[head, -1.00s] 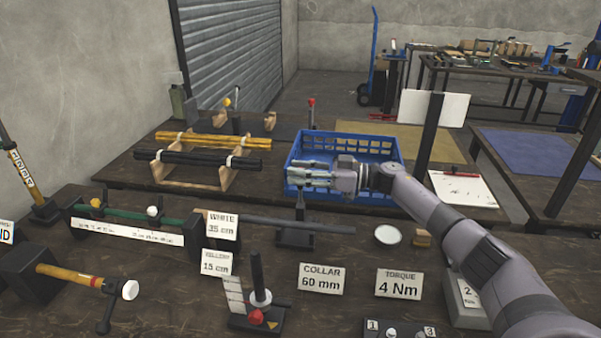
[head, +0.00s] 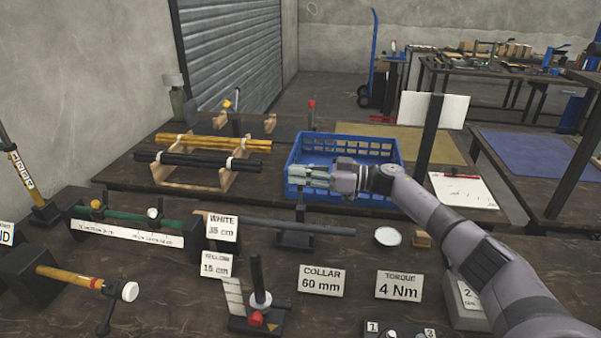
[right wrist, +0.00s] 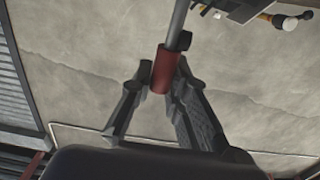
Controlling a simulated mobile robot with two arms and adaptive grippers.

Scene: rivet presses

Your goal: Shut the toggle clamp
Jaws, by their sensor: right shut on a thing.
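My right gripper (head: 310,176) is above a small black stand (head: 296,240) on the near bench, in front of the blue crate. In the right wrist view, its fingers (right wrist: 160,84) are closed around a red grip (right wrist: 165,70) on a grey rod (right wrist: 180,18), which I take to be the toggle clamp's handle. In the head view the gripper hides the red grip, and only a short dark upright shows below it on the stand. I cannot tell how far the clamp is closed. My left gripper is not in view.
A grey bar (head: 265,222) runs at the stand. The blue crate (head: 345,192) is right behind the gripper. Label cards (head: 322,281), a post with a red knob (head: 256,318) and a white round disc (head: 388,236) stand nearby. A rack with rods (head: 205,180) is at left.

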